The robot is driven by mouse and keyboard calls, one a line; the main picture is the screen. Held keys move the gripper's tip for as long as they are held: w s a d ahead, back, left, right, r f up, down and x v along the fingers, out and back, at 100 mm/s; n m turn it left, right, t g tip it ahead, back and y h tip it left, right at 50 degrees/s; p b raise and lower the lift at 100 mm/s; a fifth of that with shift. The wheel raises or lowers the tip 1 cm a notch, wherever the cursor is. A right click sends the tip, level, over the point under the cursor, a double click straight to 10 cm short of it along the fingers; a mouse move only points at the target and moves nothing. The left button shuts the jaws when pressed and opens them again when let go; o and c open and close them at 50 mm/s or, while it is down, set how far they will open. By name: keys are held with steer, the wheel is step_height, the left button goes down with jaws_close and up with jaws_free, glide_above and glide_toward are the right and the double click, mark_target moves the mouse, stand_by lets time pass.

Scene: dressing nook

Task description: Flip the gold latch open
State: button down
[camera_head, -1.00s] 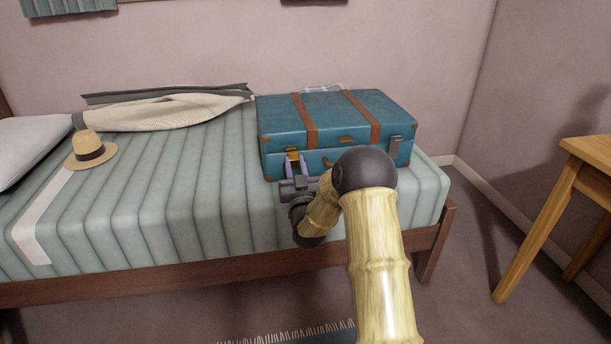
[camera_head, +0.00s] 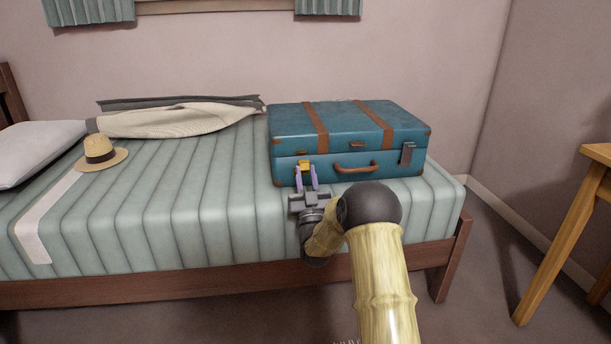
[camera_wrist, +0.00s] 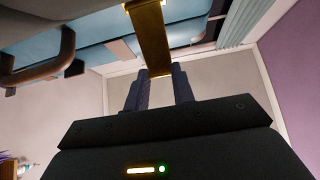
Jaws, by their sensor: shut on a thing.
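A blue suitcase (camera_head: 345,122) with brown straps and brown corners lies on the bed, its front towards me. The gold latch (camera_head: 304,166) is on the left part of its front. My gripper (camera_head: 307,178), with purple fingers, is at the latch and shut on it. In the wrist view the gold latch (camera_wrist: 149,35) is a long plate running down between the fingertips of my gripper (camera_wrist: 160,85).
The suitcase's brown handle (camera_head: 355,169) is right of the gold latch. A straw hat (camera_head: 101,153), a folded cream garment (camera_head: 180,121) and a pillow (camera_head: 38,150) lie on the bed (camera_head: 180,215). A wooden table (camera_head: 565,220) stands at the right.

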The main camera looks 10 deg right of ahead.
steer(key=shift+d, duration=0.1)
steer(key=c, duration=1.2)
jaws_free()
steer(key=shift+o, duration=0.2)
steer(key=b+v, duration=1.2)
steer(key=v, duration=0.5)
steer(key=shift+s, duration=0.15)
